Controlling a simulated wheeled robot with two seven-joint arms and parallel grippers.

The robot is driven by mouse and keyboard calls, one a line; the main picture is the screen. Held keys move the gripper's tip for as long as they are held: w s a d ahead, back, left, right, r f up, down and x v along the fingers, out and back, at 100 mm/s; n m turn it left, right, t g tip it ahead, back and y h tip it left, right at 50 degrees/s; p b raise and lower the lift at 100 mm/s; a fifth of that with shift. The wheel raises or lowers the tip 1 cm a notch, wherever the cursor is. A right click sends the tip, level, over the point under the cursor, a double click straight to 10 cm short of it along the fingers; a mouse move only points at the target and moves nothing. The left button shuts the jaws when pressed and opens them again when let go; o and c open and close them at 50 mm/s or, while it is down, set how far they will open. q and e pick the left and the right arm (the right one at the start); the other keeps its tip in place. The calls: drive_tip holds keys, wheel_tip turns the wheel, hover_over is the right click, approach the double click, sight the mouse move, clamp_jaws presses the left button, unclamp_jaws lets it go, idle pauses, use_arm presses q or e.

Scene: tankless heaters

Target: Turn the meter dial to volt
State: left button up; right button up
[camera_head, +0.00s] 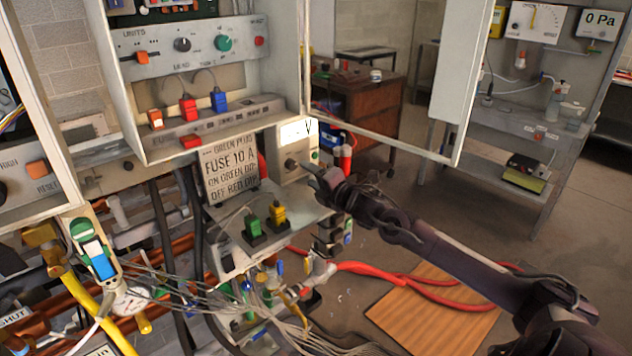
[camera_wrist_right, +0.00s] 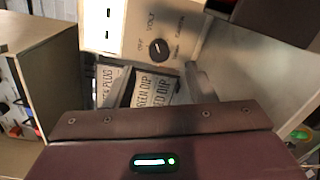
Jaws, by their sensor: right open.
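The meter (camera_head: 290,150) is a pale box with a white display on the right end of the panel. Its dark round dial (camera_head: 291,164) sits low on its face. The right wrist view shows the dial (camera_wrist_right: 158,50) close up, with a white mark on it and the words OFF and VOLT beside it; which one the mark points at is hard to tell. My right gripper (camera_head: 317,172) is just right of the dial, apart from it. In the wrist view its fingers (camera_wrist_right: 163,86) are spread, with nothing between them. My left gripper is out of view.
A fuse sign (camera_head: 228,172) stands left of the meter. Green and yellow plugs (camera_head: 254,226) sit on the ledge below. An open cabinet door (camera_head: 385,135) juts out above right. Red cables and a wooden board (camera_head: 435,308) lie on the floor.

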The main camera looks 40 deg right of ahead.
drive_tip(key=shift+s, duration=0.75)
